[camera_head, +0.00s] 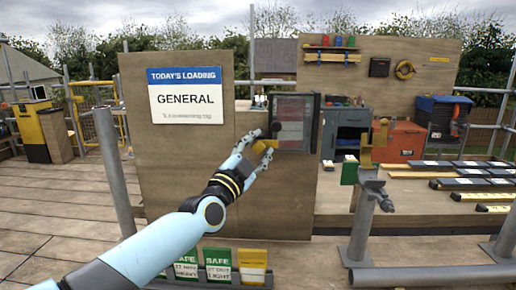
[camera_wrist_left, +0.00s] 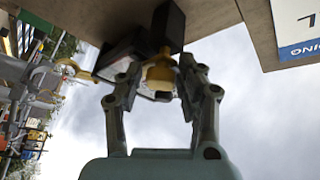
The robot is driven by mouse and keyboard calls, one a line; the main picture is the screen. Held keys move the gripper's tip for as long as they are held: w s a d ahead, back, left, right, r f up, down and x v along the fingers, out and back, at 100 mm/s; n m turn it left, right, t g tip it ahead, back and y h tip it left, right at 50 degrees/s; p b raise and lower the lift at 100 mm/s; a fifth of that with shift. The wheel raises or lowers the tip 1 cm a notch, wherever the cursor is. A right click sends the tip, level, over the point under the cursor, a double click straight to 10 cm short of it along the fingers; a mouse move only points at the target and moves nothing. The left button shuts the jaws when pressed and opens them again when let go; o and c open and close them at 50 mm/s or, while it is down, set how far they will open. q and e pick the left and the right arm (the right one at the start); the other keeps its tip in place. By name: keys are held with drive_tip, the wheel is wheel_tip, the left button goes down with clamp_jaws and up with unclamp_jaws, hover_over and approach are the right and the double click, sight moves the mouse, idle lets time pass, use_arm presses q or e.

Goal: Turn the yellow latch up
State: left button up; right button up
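The yellow latch (camera_head: 264,146) is on the wooden board, just left of a dark-framed panel with a glass front (camera_head: 294,121). My left gripper (camera_head: 262,143) is at the latch, with its fingers on either side of it. In the left wrist view the yellow latch (camera_wrist_left: 160,73) lies between the spread fingertips (camera_wrist_left: 159,66). The right-hand finger there is very near or touching it; a small gap shows on the other side. The gripper partly hides the latch in the head view. A dark block (camera_wrist_left: 168,25) stands behind the latch. My right gripper is not in view.
A sign reading "GENERAL" (camera_head: 186,98) is on the board to the left. A grey post with a yellow-brown top (camera_head: 366,215) stands at the right, before a bench with dark slabs (camera_head: 470,184). Green and yellow cards (camera_head: 219,263) are below my arm.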

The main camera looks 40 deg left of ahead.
use_arm(q)
drive_tip(key=shift+r, duration=0.1)
drive_tip(key=shift+c, duration=1.2)
drive_tip(key=shift+n, duration=0.4)
drive_tip(key=n+t+y+b, duration=0.1)
drive_tip(key=n+y, duration=0.1)
drive_tip(key=n, duration=0.1)
drive_tip(key=shift+n, duration=0.3)
drive_tip(key=n+y, duration=0.3)
drive_tip(key=n, duration=0.1)
drive_tip(key=n+y, duration=0.2)
drive_tip(key=n, duration=0.2)
drive_tip(key=shift+n+y+b, duration=0.3)
drive_tip(key=shift+y, duration=0.1)
drive_tip(key=n+g+y, duration=0.1)
drive_tip(key=n+y, duration=0.1)
drive_tip(key=n, duration=0.1)
drive_tip(key=n+g+y, duration=0.2)
drive_tip(key=n, duration=0.2)
drive_tip(key=shift+r+n+b, duration=0.1)
drive_tip(key=shift+n+b, duration=0.2)
drive_tip(key=shift+n+g+y, duration=0.85)
drive_tip(key=shift+n+g, duration=0.15)
drive_tip(key=shift+n, duration=0.85)
drive_tip(key=shift+n+g+y, duration=0.85)
drive_tip(key=shift+n+g, duration=0.15)
drive_tip(key=shift+n, duration=0.85)
